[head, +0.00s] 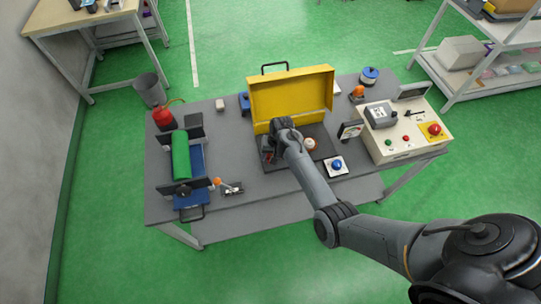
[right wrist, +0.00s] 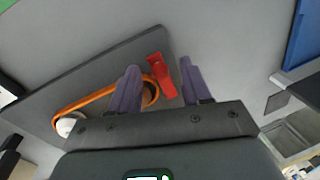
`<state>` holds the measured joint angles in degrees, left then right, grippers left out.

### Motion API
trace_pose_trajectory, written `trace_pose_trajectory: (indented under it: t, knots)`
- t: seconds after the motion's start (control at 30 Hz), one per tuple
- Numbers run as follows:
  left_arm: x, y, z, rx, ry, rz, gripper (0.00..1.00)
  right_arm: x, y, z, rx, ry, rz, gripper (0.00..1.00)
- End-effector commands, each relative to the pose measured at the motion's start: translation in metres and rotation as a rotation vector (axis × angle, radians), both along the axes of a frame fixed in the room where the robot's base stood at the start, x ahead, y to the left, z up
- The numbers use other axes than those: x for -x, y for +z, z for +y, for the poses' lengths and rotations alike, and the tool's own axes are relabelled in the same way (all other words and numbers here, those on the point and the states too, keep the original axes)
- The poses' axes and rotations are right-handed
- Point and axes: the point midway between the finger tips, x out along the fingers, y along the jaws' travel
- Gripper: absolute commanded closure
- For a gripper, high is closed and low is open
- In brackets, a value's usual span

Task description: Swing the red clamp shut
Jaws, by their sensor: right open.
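The red clamp (right wrist: 162,74) shows in the right wrist view as a short red lever at the edge of a dark board (right wrist: 98,78). My right gripper (right wrist: 160,66) is open, with its two purple-grey fingers on either side of the clamp's lever. I cannot tell whether the fingers touch it. In the head view my right gripper (head: 280,132) is over the left part of the board, in front of the yellow case, and mostly hides the clamp. My left gripper is not in view.
An orange band (right wrist: 95,100) loops along the board by a white knob (right wrist: 68,125). The open yellow case (head: 292,95) stands behind. A control box (head: 400,135) and blue button (head: 337,164) are to the right; a green roll (head: 181,155) is to the left.

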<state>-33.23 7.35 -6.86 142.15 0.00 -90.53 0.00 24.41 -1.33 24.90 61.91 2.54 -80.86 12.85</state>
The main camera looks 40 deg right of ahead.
Motion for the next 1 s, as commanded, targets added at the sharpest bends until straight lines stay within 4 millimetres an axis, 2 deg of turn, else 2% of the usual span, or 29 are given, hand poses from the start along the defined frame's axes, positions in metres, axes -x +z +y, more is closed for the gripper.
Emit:
trace_pose_trajectory:
  t: [0.27, 0.37, 0.6, 1.0]
  knots:
    - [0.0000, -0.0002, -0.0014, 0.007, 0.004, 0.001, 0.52, -0.0002, -0.0012, 0.0000, 0.001, 0.000, -0.001, 0.52]
    - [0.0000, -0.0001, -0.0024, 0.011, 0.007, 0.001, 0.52, -0.0002, -0.0011, 0.0000, 0.001, 0.000, -0.001, 0.64]
    - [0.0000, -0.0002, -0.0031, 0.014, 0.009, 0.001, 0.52, -0.0002, -0.0010, 0.0000, 0.001, 0.000, -0.001, 1.00]
    - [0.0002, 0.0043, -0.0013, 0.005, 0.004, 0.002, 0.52, 0.0005, 0.0007, -0.0033, 0.001, 0.054, 0.000, 1.00]
